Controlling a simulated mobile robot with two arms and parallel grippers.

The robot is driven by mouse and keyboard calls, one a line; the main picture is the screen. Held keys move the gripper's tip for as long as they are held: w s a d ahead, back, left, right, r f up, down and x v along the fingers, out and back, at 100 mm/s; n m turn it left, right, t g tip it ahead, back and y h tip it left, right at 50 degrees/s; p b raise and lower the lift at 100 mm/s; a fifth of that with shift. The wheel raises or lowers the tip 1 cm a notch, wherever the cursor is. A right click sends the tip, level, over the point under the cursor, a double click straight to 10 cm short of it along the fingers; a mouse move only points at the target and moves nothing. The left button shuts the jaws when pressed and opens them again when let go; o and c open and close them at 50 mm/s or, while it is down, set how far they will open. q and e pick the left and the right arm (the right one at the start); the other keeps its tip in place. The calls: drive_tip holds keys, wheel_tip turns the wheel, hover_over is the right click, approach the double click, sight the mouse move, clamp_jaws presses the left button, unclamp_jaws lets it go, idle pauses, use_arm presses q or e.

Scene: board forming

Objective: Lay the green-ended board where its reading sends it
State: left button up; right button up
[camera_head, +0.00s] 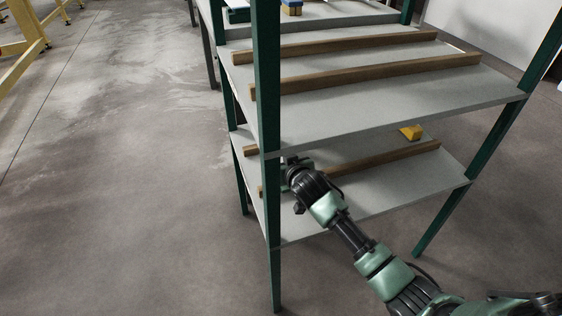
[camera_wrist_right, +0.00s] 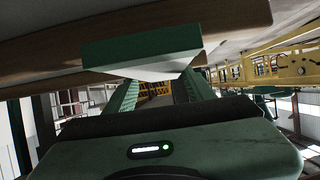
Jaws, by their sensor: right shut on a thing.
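In the right wrist view, the board (camera_wrist_right: 140,47) shows a green end face and a pale underside. It lies between the two fingers of my right gripper (camera_wrist_right: 158,95), which is shut on it. In the head view, my right gripper (camera_head: 290,168) is at the left end of the lower shelf (camera_head: 345,205), beside the front left post. The board is not clearly visible there. My left gripper is not in view.
The rack has dark green posts (camera_head: 267,110). A yellow block (camera_head: 411,132) sits at the back of the lower shelf.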

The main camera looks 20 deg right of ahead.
drive_tip(key=o, duration=1.5)
drive_tip(key=shift+f, duration=0.1)
drive_tip(key=shift+o, duration=0.2)
drive_tip(key=shift+r, duration=0.2)
drive_tip(key=p+v, duration=0.2)
drive_tip(key=v, duration=0.4)
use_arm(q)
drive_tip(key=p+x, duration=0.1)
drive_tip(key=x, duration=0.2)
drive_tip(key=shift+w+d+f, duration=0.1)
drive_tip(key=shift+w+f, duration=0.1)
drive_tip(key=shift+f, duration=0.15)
use_arm(e)
drive_tip(key=v, duration=0.6)
drive_tip(key=shift+f, duration=0.1)
